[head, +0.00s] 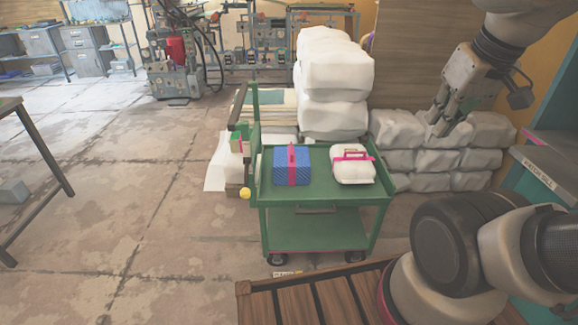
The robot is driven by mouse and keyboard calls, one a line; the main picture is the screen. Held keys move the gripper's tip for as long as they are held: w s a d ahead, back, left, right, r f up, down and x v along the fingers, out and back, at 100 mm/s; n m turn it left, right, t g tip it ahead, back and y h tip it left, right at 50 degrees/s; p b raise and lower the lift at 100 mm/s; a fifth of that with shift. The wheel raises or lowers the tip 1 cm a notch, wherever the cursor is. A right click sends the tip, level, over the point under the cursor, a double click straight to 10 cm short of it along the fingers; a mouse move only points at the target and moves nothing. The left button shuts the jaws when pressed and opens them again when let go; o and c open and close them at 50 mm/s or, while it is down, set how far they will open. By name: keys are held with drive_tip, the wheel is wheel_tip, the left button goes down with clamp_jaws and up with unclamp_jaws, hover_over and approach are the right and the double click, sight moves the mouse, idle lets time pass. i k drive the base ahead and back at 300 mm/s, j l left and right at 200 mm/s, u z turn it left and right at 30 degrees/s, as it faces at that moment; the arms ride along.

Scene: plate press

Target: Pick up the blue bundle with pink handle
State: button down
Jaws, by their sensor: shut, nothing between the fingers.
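The blue bundle (282,174) sits on the left part of the top shelf of a green cart (318,223). A pink strap with a handle (292,166) runs over its top and front. A white bundle with a pink handle (352,164) sits to its right on the same shelf, with a gap between them. My gripper (440,128) hangs at the upper right, above and to the right of the cart, pointing down. It is shut and empty, well apart from both bundles.
Stacked white sacks (335,75) stand behind the cart, and more sacks (450,160) are piled to its right. A wooden slatted surface (315,302) lies in front. A dark table (35,150) stands at the left. The floor left of the cart is mostly clear.

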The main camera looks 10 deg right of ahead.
sight(291, 164)
drive_tip(key=i+l+u, duration=0.15)
drive_tip(key=i+l, duration=0.2)
drive_tip(key=i, duration=0.25)
drive_tip(key=i+l+u, duration=0.15)
drive_tip(key=i+l, duration=0.25)
drive_tip(key=i, duration=0.2)
